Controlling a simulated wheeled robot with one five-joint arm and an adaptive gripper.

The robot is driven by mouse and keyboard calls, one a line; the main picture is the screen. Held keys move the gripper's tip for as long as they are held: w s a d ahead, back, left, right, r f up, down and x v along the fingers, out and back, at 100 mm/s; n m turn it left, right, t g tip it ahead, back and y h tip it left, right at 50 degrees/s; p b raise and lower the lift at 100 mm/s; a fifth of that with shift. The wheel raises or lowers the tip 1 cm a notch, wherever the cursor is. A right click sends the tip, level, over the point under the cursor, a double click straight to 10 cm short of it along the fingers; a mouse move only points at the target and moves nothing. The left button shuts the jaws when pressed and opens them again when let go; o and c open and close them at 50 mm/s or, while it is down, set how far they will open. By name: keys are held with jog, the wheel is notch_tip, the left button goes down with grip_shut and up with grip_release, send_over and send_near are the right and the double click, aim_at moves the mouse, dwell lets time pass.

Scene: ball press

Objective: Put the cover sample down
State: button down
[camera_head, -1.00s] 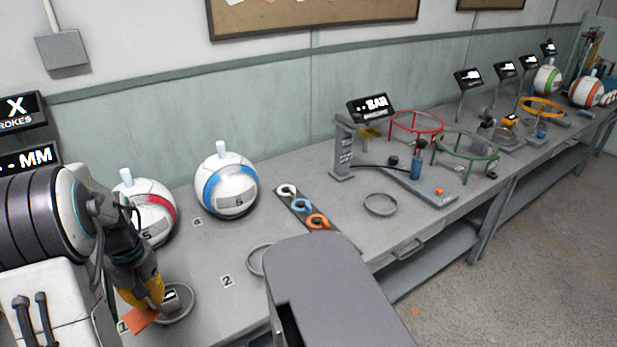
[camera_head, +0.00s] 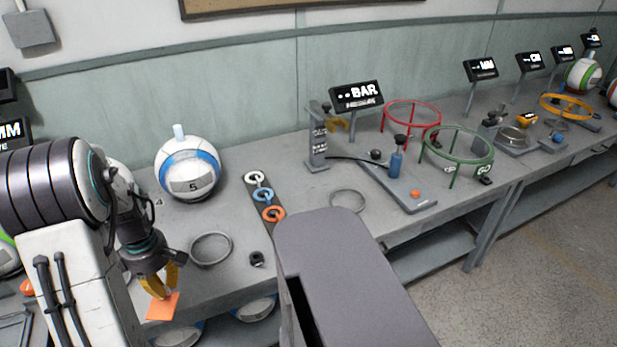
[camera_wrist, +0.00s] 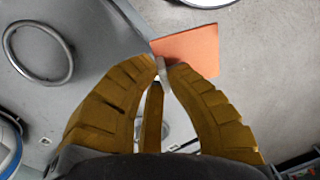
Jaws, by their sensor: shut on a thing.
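The cover sample is a flat orange square (camera_head: 163,306). My gripper (camera_head: 158,290) is shut on it, with yellow fingers pointing down near the front edge of the bench at the left. In the wrist view the orange sample (camera_wrist: 188,48) sticks out beyond the closed fingertips (camera_wrist: 163,66), a small pale piece showing between them. I cannot tell whether the sample touches the bench or is held over its edge.
A grey ring (camera_head: 210,249) lies on the bench (camera_head: 290,215) right of my gripper, with a small black object (camera_head: 257,259) near it. A blue-and-white ball (camera_head: 188,168) stands behind. Balls sit on the shelf below.

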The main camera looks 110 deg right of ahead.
jog(key=shift+d+n, duration=0.25)
jog(key=shift+n, duration=0.95)
jog(key=shift+d+n, duration=0.25)
jog(key=shift+n, duration=0.95)
jog(key=shift+f, duration=0.15)
